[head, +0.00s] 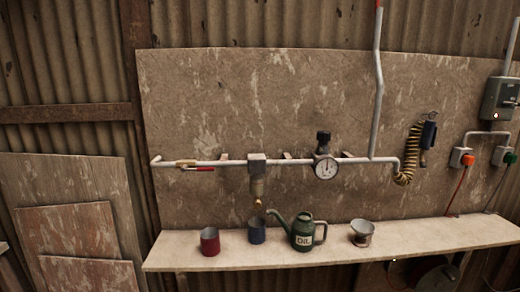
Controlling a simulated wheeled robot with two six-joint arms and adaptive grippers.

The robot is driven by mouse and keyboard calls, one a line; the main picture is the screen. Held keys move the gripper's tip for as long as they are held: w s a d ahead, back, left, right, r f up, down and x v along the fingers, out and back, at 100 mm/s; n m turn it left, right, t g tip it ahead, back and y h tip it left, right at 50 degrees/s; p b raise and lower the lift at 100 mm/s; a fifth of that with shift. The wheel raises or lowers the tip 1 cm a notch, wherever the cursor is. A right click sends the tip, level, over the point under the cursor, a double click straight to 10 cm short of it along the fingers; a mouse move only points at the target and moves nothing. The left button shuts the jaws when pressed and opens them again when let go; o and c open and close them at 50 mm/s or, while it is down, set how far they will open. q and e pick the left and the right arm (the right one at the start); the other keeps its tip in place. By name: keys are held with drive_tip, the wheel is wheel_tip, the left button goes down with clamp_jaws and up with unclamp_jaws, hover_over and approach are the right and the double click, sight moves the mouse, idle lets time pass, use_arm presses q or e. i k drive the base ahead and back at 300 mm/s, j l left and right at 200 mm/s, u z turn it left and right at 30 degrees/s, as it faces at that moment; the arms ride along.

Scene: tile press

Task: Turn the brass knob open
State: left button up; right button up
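A small brass knob (257,203) shows in the head view at the bottom of the grey filter bowl (257,186), which hangs from the pipe on the wall board. The knob is small in the picture, and I cannot tell which way it is turned. Neither of my grippers is in view.
A brass valve with a red lever (203,169), a pipe (225,163) and a gauge (326,167) are on the wall. The shelf (430,236) holds a red cup (210,242), a green oil can (303,231) and a funnel (362,233). A coiled hose (410,155) hangs right.

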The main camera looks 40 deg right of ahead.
sight(257, 204)
drive_tip(key=l+z, duration=0.1)
drive_tip(key=z, duration=0.3)
drive_tip(key=i+z, duration=0.15)
drive_tip(key=z, duration=0.6)
drive_tip(key=i+z, duration=0.15)
drive_tip(key=z, duration=0.25)
